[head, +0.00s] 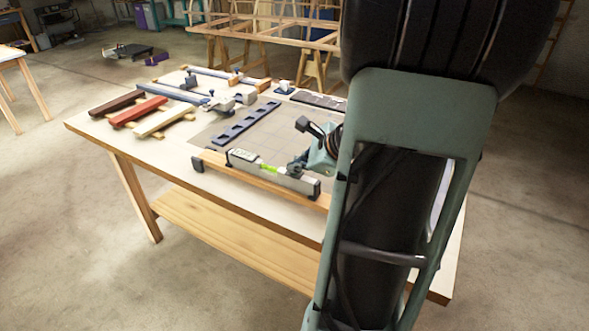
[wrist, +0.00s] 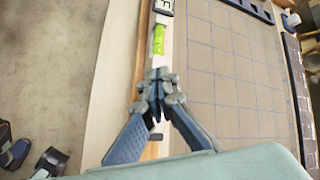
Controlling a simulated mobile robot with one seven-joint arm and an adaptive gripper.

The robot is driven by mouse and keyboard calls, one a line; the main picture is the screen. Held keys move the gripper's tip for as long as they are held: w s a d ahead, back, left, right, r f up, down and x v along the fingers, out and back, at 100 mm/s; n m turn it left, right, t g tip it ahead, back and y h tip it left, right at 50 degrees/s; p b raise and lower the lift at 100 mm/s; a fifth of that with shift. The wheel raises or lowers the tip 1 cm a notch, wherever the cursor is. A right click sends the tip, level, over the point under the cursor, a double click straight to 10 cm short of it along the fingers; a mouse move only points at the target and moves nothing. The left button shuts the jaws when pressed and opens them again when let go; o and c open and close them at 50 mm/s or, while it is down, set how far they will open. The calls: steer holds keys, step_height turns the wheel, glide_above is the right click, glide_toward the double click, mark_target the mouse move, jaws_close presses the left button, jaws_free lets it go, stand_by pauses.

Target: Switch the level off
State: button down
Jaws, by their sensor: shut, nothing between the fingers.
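The level (head: 272,172) is a silver bar with dark ends, lying along a wooden strip (head: 213,158) near the table's front edge. It has a pale panel with dark marks and a bright green vial; the vial also shows on the level in the wrist view (wrist: 158,40). My gripper (head: 293,170) is shut and empty, its fingertips over the level's right part. In the wrist view my gripper (wrist: 158,76) covers the bar just below the vial. I cannot tell whether the fingertips touch it. No switch can be made out.
A gridded mat (head: 266,146) lies behind the level, with a dark slotted bar (head: 246,122) on it. Blue clamps (head: 178,92) and coloured laths (head: 139,111) lie at the table's back left. The floor in front is clear.

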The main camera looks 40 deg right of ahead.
mark_target(295, 177)
steer(key=shift+r+p, duration=2.4)
steer(key=shift+r, duration=0.7)
steer(key=shift+a+f, duration=0.1)
steer(key=shift+f, duration=0.05)
